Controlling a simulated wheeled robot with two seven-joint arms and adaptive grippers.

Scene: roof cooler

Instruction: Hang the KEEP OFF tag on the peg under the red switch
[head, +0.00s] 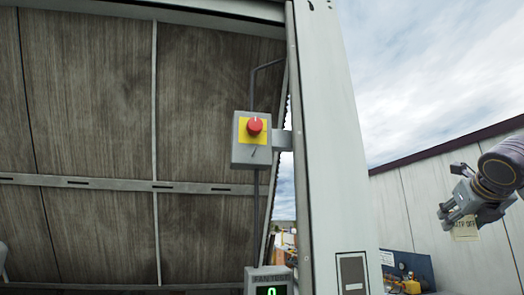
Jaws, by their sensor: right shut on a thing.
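The red switch (255,126) sits on a yellow plate on a grey box (240,155) fixed by a bracket to the white post. A small peg (254,152) sticks out of the box below the switch, with nothing on it. My right gripper (450,213) is at the right side of the view, well to the right of the switch box and lower. It is shut on the KEEP OFF tag (465,234), a cream card hanging below the fingers. Part of its lettering is hidden by the gripper.
A tall white post (330,150) stands between the switch box and my right gripper. A display box (268,281) with green digits is below the switch. A blue bench (412,268) with small items is at lower right. Open air surrounds my gripper.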

